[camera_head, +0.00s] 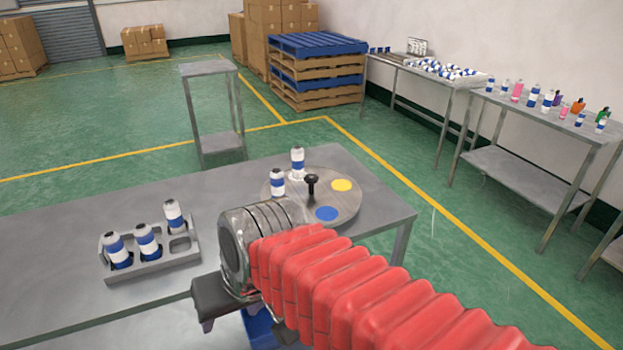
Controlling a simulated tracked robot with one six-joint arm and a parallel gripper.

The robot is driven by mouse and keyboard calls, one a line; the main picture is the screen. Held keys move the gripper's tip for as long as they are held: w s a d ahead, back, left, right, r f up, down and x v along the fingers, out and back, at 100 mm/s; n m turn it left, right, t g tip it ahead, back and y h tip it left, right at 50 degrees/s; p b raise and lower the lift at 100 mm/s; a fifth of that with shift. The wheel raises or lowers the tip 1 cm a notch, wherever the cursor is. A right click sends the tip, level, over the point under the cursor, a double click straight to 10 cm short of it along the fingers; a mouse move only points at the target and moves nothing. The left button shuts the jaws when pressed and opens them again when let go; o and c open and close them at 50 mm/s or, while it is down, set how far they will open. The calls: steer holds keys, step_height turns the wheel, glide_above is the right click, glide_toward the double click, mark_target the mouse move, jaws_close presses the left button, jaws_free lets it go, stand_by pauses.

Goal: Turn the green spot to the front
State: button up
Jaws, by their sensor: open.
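A round grey turntable (340,205) lies on the metal table, with a black knob (312,185) upright at its centre. A yellow spot (342,185) shows at its far right and a blue spot (326,213) at its near right. Two white-and-blue cans stand on it, one at the back (297,163) and one at the left (277,183). I see no green spot; my arm covers the near left part of the turntable. My gripper (214,300) is open, at the table's front edge, apart from the turntable and largely hidden by my wrist.
A grey rack (152,269) with several white-and-blue cans stands left on the table (60,250). A blue bin (258,328) shows partly below my arm. A small metal stand (207,68) is behind; side tables with bottles (545,112) are at right.

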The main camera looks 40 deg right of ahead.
steer(key=w+d+f+m+t+y, duration=0.1)
steer(key=w+d+m+y, duration=0.1)
steer(key=w+m+y, duration=0.35)
steer(key=w+d+f+m+t+y, duration=0.1)
steer(key=w+d+m+y, duration=0.1)
steer(key=w+m, duration=0.65)
steer(key=m+t+h, duration=0.6)
steer(key=m+t, duration=0.4)
steer(key=m, duration=0.6)
glide_above(337, 215)
steer(key=w+a, duration=0.3)
steer(key=a, duration=0.7)
steer(key=shift+y, duration=0.25)
step_height(337, 215, down, 5)
steer(key=shift+a+r, duration=0.1)
steer(key=shift+r, duration=0.05)
steer(key=s+d+f+m+h, duration=0.1)
steer(key=d, duration=0.2)
steer(key=s+d+f+m+t+h, duration=0.1)
steer(key=d+m+h, duration=0.1)
steer(key=d, duration=0.2)
steer(key=s+d+f+m+h, duration=0.1)
steer(key=d+m+h, duration=0.1)
steer(key=d, duration=0.1)
steer(key=shift+s+d+f, duration=0.1)
steer(key=shift+d, duration=0.15)
